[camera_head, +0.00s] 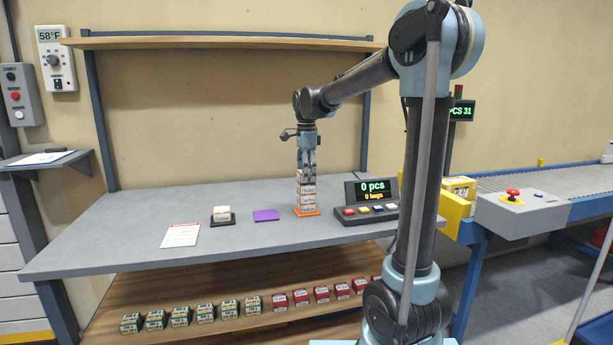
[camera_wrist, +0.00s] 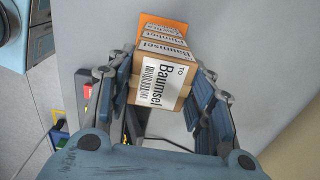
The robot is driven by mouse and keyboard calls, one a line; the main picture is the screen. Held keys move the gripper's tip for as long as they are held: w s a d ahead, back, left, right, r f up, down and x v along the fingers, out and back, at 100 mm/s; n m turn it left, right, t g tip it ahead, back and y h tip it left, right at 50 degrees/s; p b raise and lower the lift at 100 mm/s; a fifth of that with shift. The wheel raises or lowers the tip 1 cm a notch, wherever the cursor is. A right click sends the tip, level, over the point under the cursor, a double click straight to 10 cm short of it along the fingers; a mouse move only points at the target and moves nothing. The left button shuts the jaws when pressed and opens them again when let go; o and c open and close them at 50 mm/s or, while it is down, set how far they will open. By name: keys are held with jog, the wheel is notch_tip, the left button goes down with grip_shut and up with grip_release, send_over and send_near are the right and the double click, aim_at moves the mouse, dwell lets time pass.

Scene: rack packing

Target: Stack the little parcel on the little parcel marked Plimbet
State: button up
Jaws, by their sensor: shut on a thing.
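My gripper (camera_head: 306,172) is shut on a little brown parcel with a white label reading Baumsel (camera_wrist: 160,82). It is at the top of a column of little parcels (camera_head: 307,200) on an orange mat (camera_head: 301,214). The label just under the held parcel seems to read Plimbet (camera_head: 308,190); lower labels are too small to read surely. In the wrist view the Baumsel parcel sits between both fingers, with the column and orange mat (camera_wrist: 160,22) behind it. The held parcel lines up over the Plimbet parcel; I cannot tell whether they touch.
A console (camera_head: 370,196) with coloured buttons stands close right of the column. A purple mat (camera_head: 265,215) lies bare to the left, then a parcel (camera_head: 222,211) on a dark stand and a printed sheet (camera_head: 181,235). Green and red boxes line the lower shelf (camera_head: 130,295).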

jog(key=shift+f, duration=0.2)
jog(key=o, duration=1.1)
notch_tip(320, 180, up, 12)
jog(key=shift+d+r, duration=0.1)
jog(key=s+d+f+n+t, duration=0.1)
jog(key=s+d+f+n, duration=0.35)
jog(key=s+d, duration=0.3)
jog(key=s+d+f+n, duration=0.3)
jog(key=s+d+f, duration=0.3)
jog(key=s+d, duration=0.15)
jog(key=s+d+f+n, duration=0.2)
jog(key=s+f, duration=0.3)
jog(key=f, duration=0.1)
jog(key=s+d+f+n, duration=0.2)
jog(key=s+f+n, duration=0.1)
jog(key=s+f, duration=0.3)
jog(key=s+d+f+n+t, duration=0.1)
jog(key=s+d+f+n, duration=0.1)
jog(key=s+f, duration=0.3)
jog(key=shift+s+d+f+n, duration=0.1)
jog(key=shift+s+f+n, duration=0.1)
jog(key=shift+f, duration=0.65)
jog(key=shift+s+d+f+n, duration=0.1)
jog(key=shift+s+f+n, duration=0.1)
jog(key=shift+f, duration=0.6)
